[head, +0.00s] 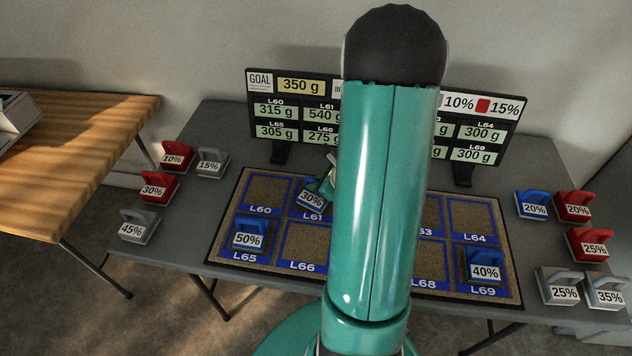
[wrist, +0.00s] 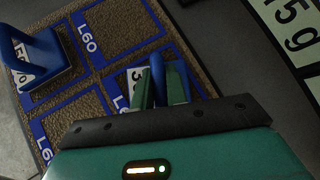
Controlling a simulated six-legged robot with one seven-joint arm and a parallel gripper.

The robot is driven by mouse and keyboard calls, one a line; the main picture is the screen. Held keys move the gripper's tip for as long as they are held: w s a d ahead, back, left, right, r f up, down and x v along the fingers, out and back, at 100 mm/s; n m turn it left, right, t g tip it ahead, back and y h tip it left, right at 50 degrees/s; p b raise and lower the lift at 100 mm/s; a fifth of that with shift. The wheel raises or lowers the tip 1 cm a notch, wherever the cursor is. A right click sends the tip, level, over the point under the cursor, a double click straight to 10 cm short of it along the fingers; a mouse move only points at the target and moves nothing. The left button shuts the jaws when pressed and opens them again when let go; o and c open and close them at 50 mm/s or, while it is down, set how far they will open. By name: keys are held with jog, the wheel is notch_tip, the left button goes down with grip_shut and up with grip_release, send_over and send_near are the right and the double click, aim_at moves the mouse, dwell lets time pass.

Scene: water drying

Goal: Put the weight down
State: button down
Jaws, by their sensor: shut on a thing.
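The blue weight marked 30% (head: 311,200) is at the L61 cell of the brown mat (head: 285,218). It sits a little turned, and I cannot tell whether its base touches the mat. My gripper (head: 329,180) is shut on its handle, mostly hidden behind my arm. In the wrist view, my two green fingers (wrist: 163,85) stand on either side of the blue handle (wrist: 157,70). A blue weight marked 50% (head: 248,236) stands in L65, and one marked 40% (head: 485,266) stands in L69.
Red and grey weights stand left of the mat, such as red 30% (head: 158,188). Blue, red and grey ones stand right, such as blue 20% (head: 533,206). A display board (head: 290,112) stands behind, reading goal 350 g. L60 (head: 264,194) and L64 (head: 470,215) are empty.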

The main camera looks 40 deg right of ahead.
jog(key=c, duration=1.4)
grip_release()
jog(key=shift+s, duration=0.1)
jog(key=v, duration=1.2)
jog(key=w+a+r+n+g+y, duration=0.2)
jog(key=a+r+n, duration=0.3)
jog(key=a+n, duration=0.35)
jog(key=w+a+r+n+g+y, duration=0.1)
jog(key=w+a+r+n, duration=0.1)
jog(key=a+r+n, duration=0.45)
jog(key=s+a+r+n+h, duration=0.1)
jog(key=s+a+r+n, duration=0.1)
jog(key=a+n, duration=0.2)
jog(key=s+a+r+n+h, duration=0.1)
jog(key=s+a+r+n, duration=0.1)
jog(key=a+n, duration=0.3)
jog(key=s+a+r+n+h, duration=0.2)
jog(key=a+r+n, duration=0.1)
jog(key=n, duration=0.4)
jog(key=shift+a+r+n+g, duration=0.3)
jog(key=shift+a+n, duration=0.1)
jog(key=shift+a, duration=0.3)
